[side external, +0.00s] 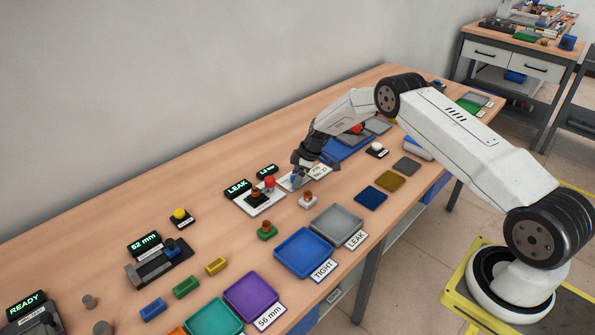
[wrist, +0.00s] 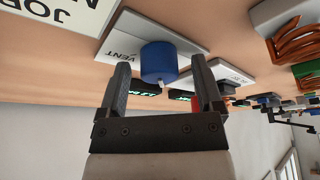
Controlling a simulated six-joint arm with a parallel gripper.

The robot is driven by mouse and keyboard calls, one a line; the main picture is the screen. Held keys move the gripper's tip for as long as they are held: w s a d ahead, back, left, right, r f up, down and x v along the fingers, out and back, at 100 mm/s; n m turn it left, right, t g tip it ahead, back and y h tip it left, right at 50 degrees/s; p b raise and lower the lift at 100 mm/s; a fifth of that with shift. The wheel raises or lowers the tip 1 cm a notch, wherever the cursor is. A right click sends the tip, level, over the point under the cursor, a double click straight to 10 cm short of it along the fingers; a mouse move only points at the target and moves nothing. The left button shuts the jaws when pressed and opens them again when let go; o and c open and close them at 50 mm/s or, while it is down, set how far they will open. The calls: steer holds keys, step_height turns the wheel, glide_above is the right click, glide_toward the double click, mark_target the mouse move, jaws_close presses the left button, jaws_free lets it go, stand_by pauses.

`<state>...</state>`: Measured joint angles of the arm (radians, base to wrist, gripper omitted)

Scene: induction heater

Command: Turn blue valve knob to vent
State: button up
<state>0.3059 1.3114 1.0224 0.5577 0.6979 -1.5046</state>
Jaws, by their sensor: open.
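The blue valve knob (wrist: 160,62) sits on a white plate (wrist: 188,47) with a VENT label at its left in the wrist view. A small pale pointer mark shows on the knob's lower edge in that view. My gripper (wrist: 162,68) is open, one finger at each side of the knob, with a visible gap on both sides. In the side view my gripper (side external: 299,172) is down at the plate (side external: 287,185), and its fingers partly hide the knob and the label there.
Left of the gripper stands a white fixture (side external: 247,205) with a red knob (side external: 269,182) and a LEAK display (side external: 238,188). A brown-topped part (side external: 308,200) stands close in front. Blue TIGHT (side external: 304,252) and grey LEAK (side external: 336,222) trays lie nearer the front edge.

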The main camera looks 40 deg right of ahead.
jaws_close()
steer(key=shift+m, duration=0.4)
steer(key=m+h, duration=0.1)
steer(key=m, duration=0.2)
steer(key=shift+m+t, duration=0.3)
steer(key=shift+t, duration=0.1)
steer(key=shift+a+m+h, duration=0.1)
steer(key=shift+m+h, duration=1)
steer(key=shift+m, duration=1.3)
steer(key=shift+a+m+h, duration=0.1)
steer(key=shift+m+h, duration=0.8)
steer(key=shift+m, duration=1.4)
steer(key=shift+m+g+h, duration=0.4)
steer(key=shift+m+h, duration=0.2)
steer(key=shift+m, duration=1.1)
steer(key=shift+f+m, duration=0.1)
steer(key=shift+m, duration=0.4)
